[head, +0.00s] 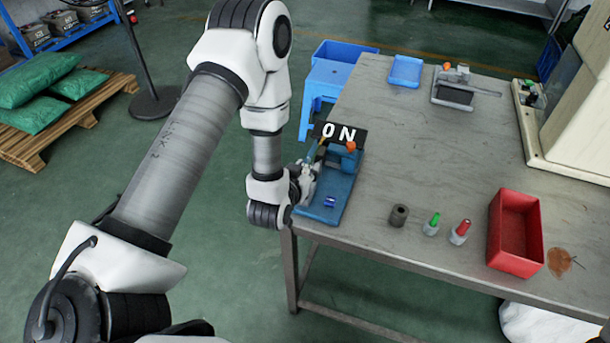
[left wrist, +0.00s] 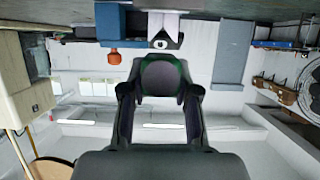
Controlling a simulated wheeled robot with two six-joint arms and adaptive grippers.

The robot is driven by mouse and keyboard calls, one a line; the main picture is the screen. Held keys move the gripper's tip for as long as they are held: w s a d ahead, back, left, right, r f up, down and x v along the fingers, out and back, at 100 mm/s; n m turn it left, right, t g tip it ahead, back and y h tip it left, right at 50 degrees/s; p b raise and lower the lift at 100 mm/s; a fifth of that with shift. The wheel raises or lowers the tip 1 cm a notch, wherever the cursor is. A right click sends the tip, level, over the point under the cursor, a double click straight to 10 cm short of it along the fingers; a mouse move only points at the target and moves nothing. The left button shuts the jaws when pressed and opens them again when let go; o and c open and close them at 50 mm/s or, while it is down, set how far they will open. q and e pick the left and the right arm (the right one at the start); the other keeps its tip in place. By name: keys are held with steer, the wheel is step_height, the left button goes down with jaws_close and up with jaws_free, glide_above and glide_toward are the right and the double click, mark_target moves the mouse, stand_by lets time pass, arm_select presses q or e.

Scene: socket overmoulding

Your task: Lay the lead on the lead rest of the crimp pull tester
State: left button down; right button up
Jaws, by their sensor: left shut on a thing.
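I cannot make out the lead rest. My right gripper is out of view.
On the grey table (head: 420,150), a dark cylinder (head: 399,215), a green-topped piece (head: 432,224), a red-topped piece (head: 460,232) and a red bin (head: 516,234) stand right of the tester. A blue tray (head: 405,71) lies at the back. The table's middle is clear.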

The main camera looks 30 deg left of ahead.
arm_select(q)
steer(key=f, duration=0.3)
steer(key=shift+a, duration=0.2)
steer(key=shift+w+f, duration=0.1)
steer(key=shift+f, duration=0.25)
steer(key=shift+f, duration=0.1)
steer(key=c, duration=0.9)
jaws_free()
steer(key=shift+o, duration=0.2)
